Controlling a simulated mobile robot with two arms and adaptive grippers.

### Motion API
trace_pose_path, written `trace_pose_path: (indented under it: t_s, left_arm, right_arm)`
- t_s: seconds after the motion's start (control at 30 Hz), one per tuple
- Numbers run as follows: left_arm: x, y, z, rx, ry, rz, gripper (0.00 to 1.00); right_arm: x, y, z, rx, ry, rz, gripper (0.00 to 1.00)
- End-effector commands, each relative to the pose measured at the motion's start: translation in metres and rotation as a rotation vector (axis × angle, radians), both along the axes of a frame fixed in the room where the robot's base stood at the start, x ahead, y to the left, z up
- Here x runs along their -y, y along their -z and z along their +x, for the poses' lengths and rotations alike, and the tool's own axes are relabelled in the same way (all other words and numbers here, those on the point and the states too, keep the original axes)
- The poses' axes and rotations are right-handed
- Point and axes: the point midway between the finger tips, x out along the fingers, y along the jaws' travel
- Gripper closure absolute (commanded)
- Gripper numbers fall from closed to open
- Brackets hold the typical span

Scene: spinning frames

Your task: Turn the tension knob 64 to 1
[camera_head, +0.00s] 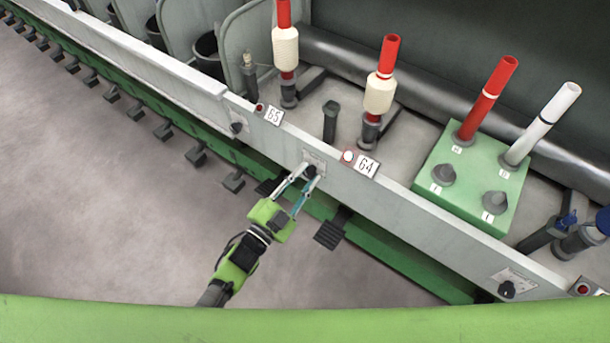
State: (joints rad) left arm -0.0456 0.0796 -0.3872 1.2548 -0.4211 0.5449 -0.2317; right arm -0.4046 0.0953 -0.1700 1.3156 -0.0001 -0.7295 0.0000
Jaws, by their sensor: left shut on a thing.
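The tension knob of 64 (310,171) is a small dark knob on a pale plate on the front of the grey rail, left of and below the label 64 (365,166). My left gripper (305,177) reaches up to it from below, and its fingers are shut on the knob. The fingers partly cover the knob and its plate, so I cannot read its setting. My right gripper is not in view.
The label 65 (272,115) and another knob (238,127) are further left on the rail. A green block (465,190) with red and white tubes stands behind the rail. Dark pedals (333,230) stick out below. The floor (110,210) at left is clear.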

Motion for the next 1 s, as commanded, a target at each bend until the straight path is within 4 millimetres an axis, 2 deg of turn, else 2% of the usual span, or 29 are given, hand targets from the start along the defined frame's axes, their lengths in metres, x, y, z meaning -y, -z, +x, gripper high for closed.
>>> trace_pose_path:
  t_s: [0.47,0.5,0.53,0.57,0.87,1.0]
  left_arm:
    - [-0.0012,0.0009,0.0002,-0.010,-0.001,-0.011,0.99]
    - [-0.0012,0.0009,0.0002,-0.010,-0.001,-0.011,0.72]
    - [-0.0012,0.0008,0.0002,-0.010,-0.001,-0.011,0.64]
    - [-0.0012,0.0009,0.0002,-0.010,-0.001,-0.011,0.61]
    - [-0.0005,0.0005,-0.0001,-0.008,-0.001,-0.010,0.61]
    - [-0.0054,0.0022,-0.0067,-0.010,-0.001,-0.009,0.61]
  right_arm:
    - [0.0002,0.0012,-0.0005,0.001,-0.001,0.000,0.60]
    - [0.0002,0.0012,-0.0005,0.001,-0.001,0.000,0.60]
    - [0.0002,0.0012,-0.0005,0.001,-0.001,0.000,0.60]
    - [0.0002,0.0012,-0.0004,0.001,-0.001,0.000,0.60]
    - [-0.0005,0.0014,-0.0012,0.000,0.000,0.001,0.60]
    - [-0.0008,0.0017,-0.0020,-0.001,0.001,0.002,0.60]
